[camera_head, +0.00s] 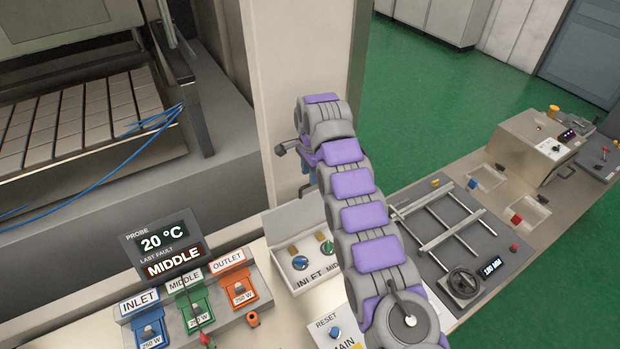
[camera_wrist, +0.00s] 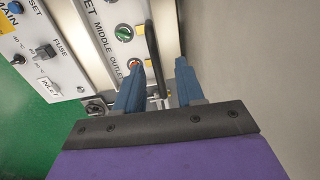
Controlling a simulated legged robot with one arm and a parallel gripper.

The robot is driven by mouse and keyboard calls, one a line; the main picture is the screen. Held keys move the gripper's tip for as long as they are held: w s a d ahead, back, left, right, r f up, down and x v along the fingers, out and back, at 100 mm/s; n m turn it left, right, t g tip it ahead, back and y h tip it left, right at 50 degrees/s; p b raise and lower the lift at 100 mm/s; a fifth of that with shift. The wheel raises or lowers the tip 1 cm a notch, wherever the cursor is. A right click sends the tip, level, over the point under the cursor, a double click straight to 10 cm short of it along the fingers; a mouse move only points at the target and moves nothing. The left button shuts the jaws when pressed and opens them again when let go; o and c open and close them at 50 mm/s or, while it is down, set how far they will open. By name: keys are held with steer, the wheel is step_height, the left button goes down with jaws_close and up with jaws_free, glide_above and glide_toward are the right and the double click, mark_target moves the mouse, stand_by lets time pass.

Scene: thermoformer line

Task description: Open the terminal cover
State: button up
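The terminal box (camera_head: 285,228) is a pale box with a blue and a green knob, brass posts and INLET and MID labels. In the wrist view its face (camera_wrist: 112,55) shows the green MIDDLE knob and the orange OUTLET knob. I cannot clearly tell the cover from the box walls. A dark bar (camera_wrist: 153,48), perhaps a handle, runs beside the OUTLET end. My gripper (camera_wrist: 158,78) has two blue fingers apart, with the bar's lower part in the gap; contact is unclear. In the head view my gripper (camera_head: 308,178) is above the box, partly hidden by my arm.
A probe display (camera_head: 164,246) reads 20 °C, last fault MIDDLE. INLET, MIDDLE and OUTLET units (camera_head: 190,305) stand at the lower left. A beige pillar (camera_head: 300,70) is close behind my gripper. A frame with a handwheel (camera_head: 462,282) lies to the right of my arm.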

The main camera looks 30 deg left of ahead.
step_height(320, 180, up, 7)
steer(key=p, duration=0.5)
steer(key=shift+s, duration=0.1)
stand_by(0.4)
